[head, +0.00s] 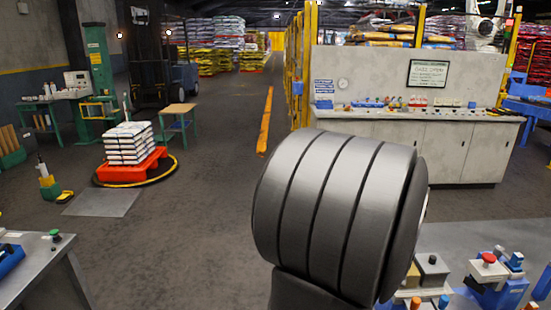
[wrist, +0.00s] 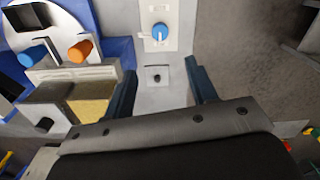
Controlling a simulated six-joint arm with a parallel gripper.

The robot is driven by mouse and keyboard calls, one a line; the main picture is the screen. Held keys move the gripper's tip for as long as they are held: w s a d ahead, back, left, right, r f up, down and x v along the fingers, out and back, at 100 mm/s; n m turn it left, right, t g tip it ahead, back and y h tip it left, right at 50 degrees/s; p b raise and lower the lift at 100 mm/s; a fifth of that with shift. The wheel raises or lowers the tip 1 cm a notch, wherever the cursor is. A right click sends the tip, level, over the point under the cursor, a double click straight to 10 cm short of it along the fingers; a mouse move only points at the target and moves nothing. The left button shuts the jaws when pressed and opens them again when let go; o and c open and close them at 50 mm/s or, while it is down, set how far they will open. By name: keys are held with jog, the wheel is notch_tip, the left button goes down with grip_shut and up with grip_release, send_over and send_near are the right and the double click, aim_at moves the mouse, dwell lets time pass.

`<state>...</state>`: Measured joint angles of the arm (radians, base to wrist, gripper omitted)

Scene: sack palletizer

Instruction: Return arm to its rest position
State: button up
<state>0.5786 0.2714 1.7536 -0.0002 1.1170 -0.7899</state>
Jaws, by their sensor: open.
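My gripper (wrist: 160,92) shows in the wrist view with its two dark fingers apart and nothing between them. Below and beyond the fingers is a pale grey panel with a blue knob (wrist: 160,31) on a white plate and a small dark socket (wrist: 156,75). I cannot tell how far the fingertips are from that panel. In the head view a large dark ribbed part of my own arm fills the lower middle, and the gripper itself is not seen there.
The bench at lower right (head: 465,238) carries blue, grey and red-topped devices. A control counter (head: 400,150) stands behind. A grey table (head: 40,275) is at lower left. White sacks (head: 129,142) lie stacked on a red pallet (head: 133,170). Open floor (head: 200,235) lies between.

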notch_tip(320, 180, down, 16)
jog(key=shift+r, duration=0.1)
jog(key=shift+r+m, duration=0.15)
jog(key=shift+m, duration=0.25)
jog(key=m, duration=0.9)
jog(key=shift+m, duration=2.1)
